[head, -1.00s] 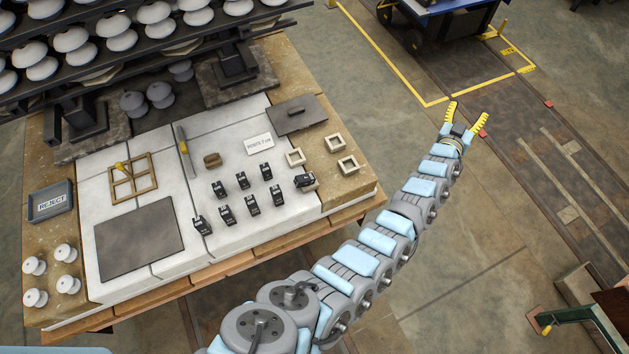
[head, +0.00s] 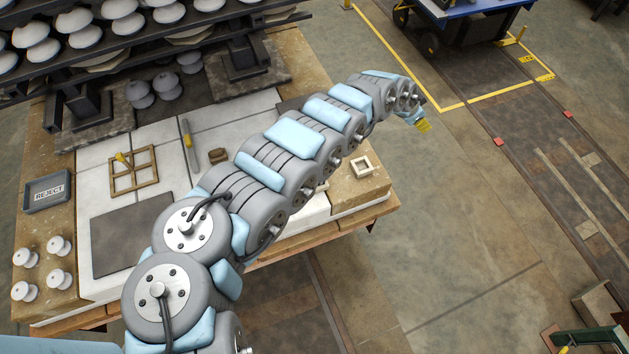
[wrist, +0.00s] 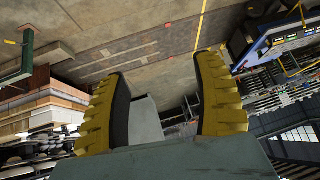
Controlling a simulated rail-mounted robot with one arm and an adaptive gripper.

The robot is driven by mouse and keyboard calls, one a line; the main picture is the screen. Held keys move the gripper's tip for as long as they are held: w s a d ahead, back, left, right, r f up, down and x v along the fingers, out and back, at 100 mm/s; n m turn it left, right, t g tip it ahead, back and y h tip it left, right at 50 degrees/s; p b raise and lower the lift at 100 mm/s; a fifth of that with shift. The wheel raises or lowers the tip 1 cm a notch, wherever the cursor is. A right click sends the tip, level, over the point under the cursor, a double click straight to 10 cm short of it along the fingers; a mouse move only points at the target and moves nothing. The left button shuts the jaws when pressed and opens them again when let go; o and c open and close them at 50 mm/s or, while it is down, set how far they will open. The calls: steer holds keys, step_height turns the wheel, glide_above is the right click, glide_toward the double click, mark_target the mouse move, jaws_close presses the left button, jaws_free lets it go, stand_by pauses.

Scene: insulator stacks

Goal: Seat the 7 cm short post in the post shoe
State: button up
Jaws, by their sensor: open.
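My gripper (head: 422,124) is at the far right end of my arm, beyond the table's right edge and over the floor. In the wrist view its two ribbed yellow fingers (wrist: 163,68) stand wide apart. I see no post held between them. My arm lies across the right part of the table and hides the several small dark posts seen there earlier, with their label card. One square, pale open frame (head: 361,166) shows on the table's right side, behind my arm; I cannot tell whether it is the post shoe.
The table holds a dark mat (head: 120,240), a wooden grid frame (head: 132,184), a bar-shaped tool (head: 188,140), a small brown block (head: 217,155), a reject tray (head: 47,193) and white insulators (head: 59,246). An insulator rack (head: 70,70) stands behind.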

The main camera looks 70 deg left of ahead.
steer(key=s+a+f+g+h+b, duration=0.1)
steer(key=s+a+f+g+b, duration=0.2)
steer(key=s, duration=1.1)
steer(key=s+a+f+g, duration=0.3)
steer(key=s+f+g, duration=0.15)
steer(key=s, duration=1.05)
steer(key=shift+m, duration=0.3)
steer(key=shift+w+d+f+b, duration=0.1)
steer(key=shift+f+b, duration=0.5)
steer(key=shift+f, duration=2.3)
steer(key=shift+d+f+b, duration=0.1)
steer(key=shift+f+b, duration=0.5)
steer(key=shift+f, duration=2.3)
step_height(320, 180, down, 2)
steer(key=shift+d+f, duration=0.15)
steer(key=shift+f+b, duration=0.5)
steer(key=shift+f, duration=0.75)
jaws_close()
